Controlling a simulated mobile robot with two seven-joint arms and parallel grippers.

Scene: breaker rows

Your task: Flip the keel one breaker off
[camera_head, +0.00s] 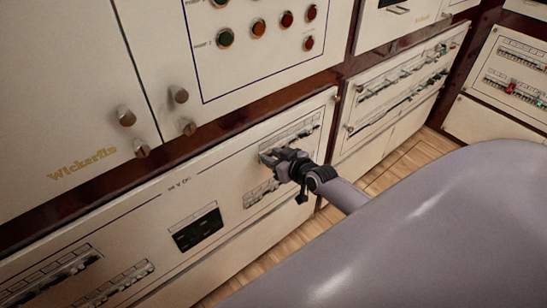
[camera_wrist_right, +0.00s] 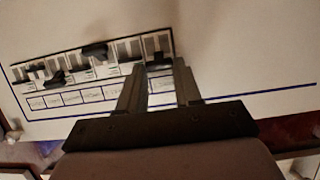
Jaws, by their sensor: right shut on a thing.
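My right gripper (camera_head: 269,157) reaches the cream breaker panel (camera_head: 150,222) in the head view, at the row of breakers on its right part. In the right wrist view the two fingers of my right gripper (camera_wrist_right: 160,70) are on either side of the end breaker (camera_wrist_right: 158,58) of a short row and shut on it. The labels (camera_wrist_right: 85,95) beside the row are too blurred to read, so I cannot tell which breaker is keel one. The gripper hides part of the row in the head view. My left gripper is not in view.
Other breaker rows sit at the lower left (camera_head: 45,275) and on the panel to the right (camera_head: 405,75). Round indicator lights (camera_head: 258,28) and knobs (camera_head: 126,117) are above. A dark socket block (camera_head: 198,230) is left of my gripper. Wooden floor (camera_head: 410,155) shows below.

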